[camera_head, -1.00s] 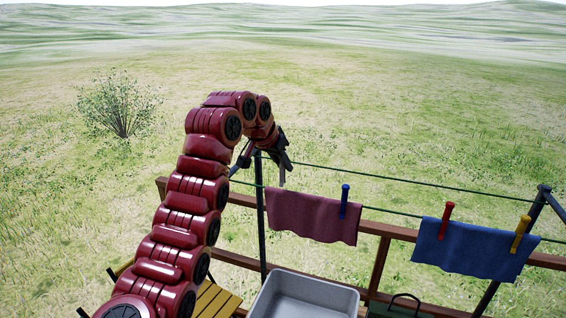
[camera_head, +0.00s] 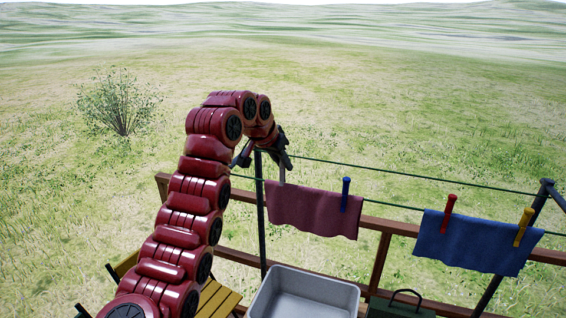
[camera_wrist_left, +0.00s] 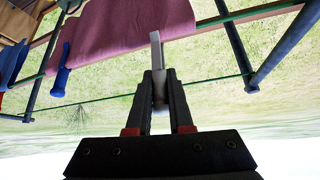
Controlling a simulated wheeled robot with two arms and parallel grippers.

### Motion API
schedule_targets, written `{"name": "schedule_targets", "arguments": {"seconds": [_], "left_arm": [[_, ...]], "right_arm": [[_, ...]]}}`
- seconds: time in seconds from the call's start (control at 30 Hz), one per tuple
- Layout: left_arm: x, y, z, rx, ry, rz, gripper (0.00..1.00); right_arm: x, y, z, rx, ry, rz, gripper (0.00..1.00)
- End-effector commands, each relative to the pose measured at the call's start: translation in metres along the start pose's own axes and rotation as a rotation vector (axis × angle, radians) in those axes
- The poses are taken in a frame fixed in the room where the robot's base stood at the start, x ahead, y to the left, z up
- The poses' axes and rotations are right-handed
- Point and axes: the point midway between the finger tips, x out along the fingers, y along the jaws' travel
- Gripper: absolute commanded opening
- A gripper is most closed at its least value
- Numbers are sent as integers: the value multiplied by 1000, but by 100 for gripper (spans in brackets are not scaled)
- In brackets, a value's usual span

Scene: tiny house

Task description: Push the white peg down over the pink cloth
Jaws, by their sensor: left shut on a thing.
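My left gripper (camera_head: 281,160) is shut on the white peg (camera_head: 282,177), which points down at the upper left part of the pink cloth (camera_head: 312,212). The cloth hangs over a green line. In the left wrist view, the white peg (camera_wrist_left: 155,48) stands out between the fingertips (camera_wrist_left: 159,80) of my left gripper, and its far end overlaps the edge of the pink cloth (camera_wrist_left: 125,28). I cannot tell whether the peg touches the cloth. A blue peg (camera_head: 345,194) clips the cloth's right part. My right gripper is not in view.
A blue cloth (camera_head: 470,243) hangs to the right with a red peg (camera_head: 448,205) and a yellow peg (camera_head: 523,228). Dark posts (camera_head: 261,220) hold the lines. A wooden rail (camera_head: 380,258) runs behind. A grey tub (camera_head: 302,297) stands below.

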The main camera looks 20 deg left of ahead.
Motion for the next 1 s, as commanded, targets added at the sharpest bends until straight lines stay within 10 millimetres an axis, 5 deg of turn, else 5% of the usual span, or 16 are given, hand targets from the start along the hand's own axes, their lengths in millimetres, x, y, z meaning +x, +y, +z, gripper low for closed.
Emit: {"name": "schedule_targets", "arguments": {"seconds": [1.0], "left_arm": [[22,0,15,1,1,0,0]], "right_arm": [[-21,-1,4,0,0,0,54]]}}
